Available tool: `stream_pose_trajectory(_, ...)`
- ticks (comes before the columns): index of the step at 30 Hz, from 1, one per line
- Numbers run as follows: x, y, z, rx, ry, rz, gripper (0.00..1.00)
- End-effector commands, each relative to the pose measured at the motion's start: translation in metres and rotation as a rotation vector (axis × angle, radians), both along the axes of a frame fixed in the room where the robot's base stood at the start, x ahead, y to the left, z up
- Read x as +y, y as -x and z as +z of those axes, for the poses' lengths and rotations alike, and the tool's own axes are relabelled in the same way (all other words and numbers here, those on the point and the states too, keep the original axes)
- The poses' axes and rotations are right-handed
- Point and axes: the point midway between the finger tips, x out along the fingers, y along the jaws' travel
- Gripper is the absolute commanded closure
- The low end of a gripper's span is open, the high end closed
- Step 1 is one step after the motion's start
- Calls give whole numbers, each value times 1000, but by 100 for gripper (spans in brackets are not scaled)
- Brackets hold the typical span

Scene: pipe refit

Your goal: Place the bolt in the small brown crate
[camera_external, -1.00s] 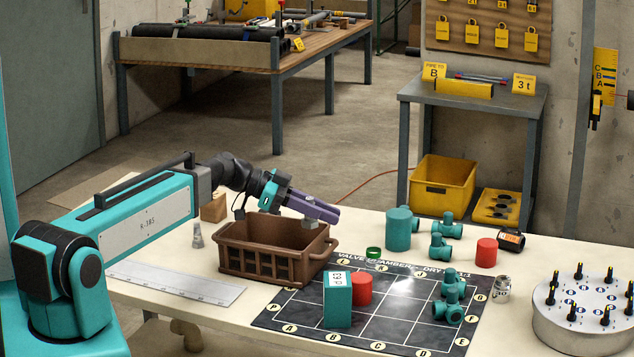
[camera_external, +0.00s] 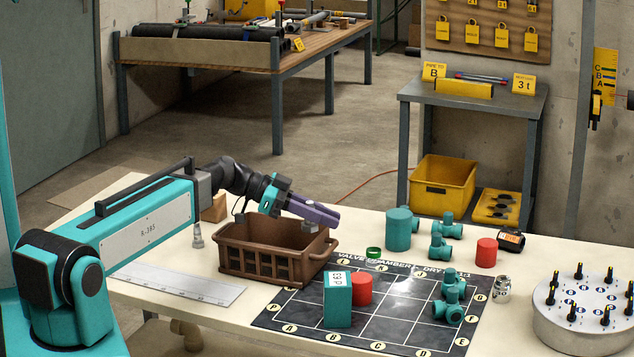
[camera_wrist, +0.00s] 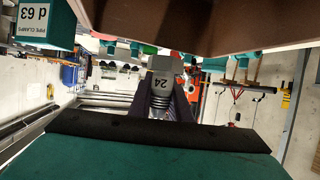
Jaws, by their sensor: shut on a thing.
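My gripper (camera_external: 318,217) has purple fingers and is shut on a grey bolt (camera_external: 310,227). In the wrist view the bolt (camera_wrist: 161,88) shows between the fingers with the number 24 on it. The small brown crate (camera_external: 262,267) stands on the table, open at the top, with slatted sides. My gripper and the bolt are at its right rear rim, at about rim height. I cannot tell whether the bolt is over the opening. In the wrist view a brown wall, likely the crate (camera_wrist: 205,22), fills the top.
Right of the crate are a green ring (camera_external: 373,253), a teal box (camera_external: 338,303), a red cylinder (camera_external: 361,289) and teal fittings (camera_external: 448,308) on a black mat. A similar grey bolt (camera_external: 197,237) stands left of the crate. A metal ruler (camera_external: 178,284) lies in front.

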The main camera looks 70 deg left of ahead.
Motion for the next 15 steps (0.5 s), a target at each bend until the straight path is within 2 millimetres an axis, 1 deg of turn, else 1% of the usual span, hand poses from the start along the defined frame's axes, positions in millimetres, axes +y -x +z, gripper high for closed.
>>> stream_pose_trajectory(8,0,0,-1,-1,0,0,100)
stream_pose_trajectory(9,0,0,-2,0,0,0,80)
stream_pose_trajectory(12,0,0,-2,0,0,0,64)
stream_pose_trajectory(15,0,0,-2,0,0,0,64)
